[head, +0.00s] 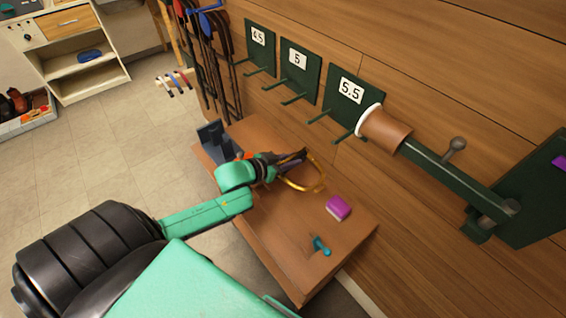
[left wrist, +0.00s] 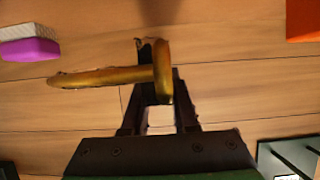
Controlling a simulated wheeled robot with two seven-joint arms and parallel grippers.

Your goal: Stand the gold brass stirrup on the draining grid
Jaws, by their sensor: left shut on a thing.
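The gold brass stirrup (head: 318,182) shows as a ring at the tip of my left gripper (head: 298,160), over the brown wooden table. In the left wrist view the stirrup (left wrist: 105,77) is seen nearly edge-on, with one bar crossing between the fingertips of my left gripper (left wrist: 155,85). The gripper is shut on it. I cannot tell whether the stirrup touches the tabletop. I cannot make out a draining grid for certain in either view. My right gripper is not in view.
On the brown table (head: 300,275) are a purple and white sponge (head: 338,207), a small teal object (head: 321,245) and a dark grey stand (head: 216,143). Green numbered pegboards (head: 300,70) and a saddle-rack arm with a brown cylinder (head: 385,130) project from the wooden wall.

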